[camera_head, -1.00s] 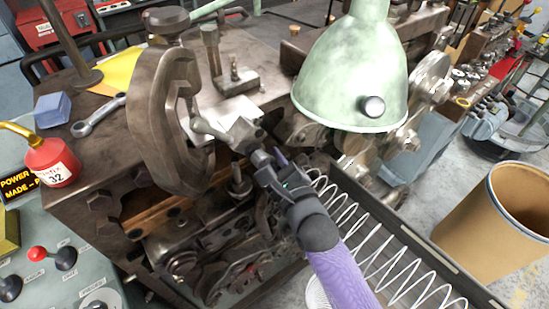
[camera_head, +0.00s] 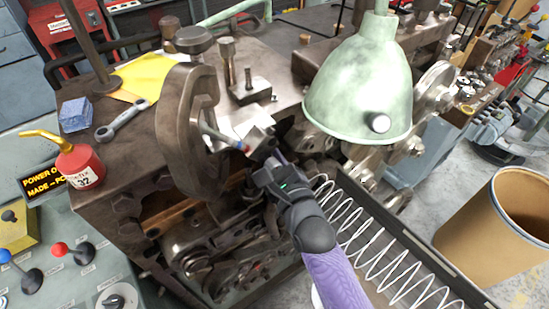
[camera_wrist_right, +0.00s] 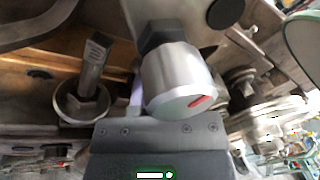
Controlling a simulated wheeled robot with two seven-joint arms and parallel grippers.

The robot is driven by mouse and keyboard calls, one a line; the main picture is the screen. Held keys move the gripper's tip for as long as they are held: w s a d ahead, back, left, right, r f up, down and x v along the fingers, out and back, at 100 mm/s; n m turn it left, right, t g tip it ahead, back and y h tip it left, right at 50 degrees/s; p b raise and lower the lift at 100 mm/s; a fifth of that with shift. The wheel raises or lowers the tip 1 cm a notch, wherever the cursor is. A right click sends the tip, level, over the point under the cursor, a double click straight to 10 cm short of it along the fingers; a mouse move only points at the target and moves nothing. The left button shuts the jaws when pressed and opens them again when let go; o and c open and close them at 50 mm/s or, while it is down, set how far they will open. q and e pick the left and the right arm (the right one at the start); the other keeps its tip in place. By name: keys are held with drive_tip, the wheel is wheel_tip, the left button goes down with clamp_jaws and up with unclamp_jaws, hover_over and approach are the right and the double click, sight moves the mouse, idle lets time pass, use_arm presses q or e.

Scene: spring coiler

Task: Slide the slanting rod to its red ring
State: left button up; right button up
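A slanting grey rod (camera_head: 214,134) runs down to the right from the big dark C-shaped casting (camera_head: 188,125). A small red ring (camera_head: 247,148) shows near its lower end, beside a bluish band. A grey metal block (camera_head: 261,133) sits just right of the ring. My right gripper (camera_head: 268,161) is just below this block; I cannot tell if it touches. In the right wrist view a grey cylinder with a red mark (camera_wrist_right: 175,82) is close in front of the gripper body (camera_wrist_right: 160,140). The fingers are mostly hidden. My left gripper is not in view.
A green lamp shade (camera_head: 358,85) hangs right of my gripper. A tray with a white coil spring (camera_head: 385,260) lies below right.

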drive_tip(key=o, duration=0.3)
drive_tip(key=shift+s, duration=0.1)
drive_tip(key=v, duration=0.9)
drive_tip(key=shift+s+d, duration=0.25)
drive_tip(key=shift+s, duration=0.1)
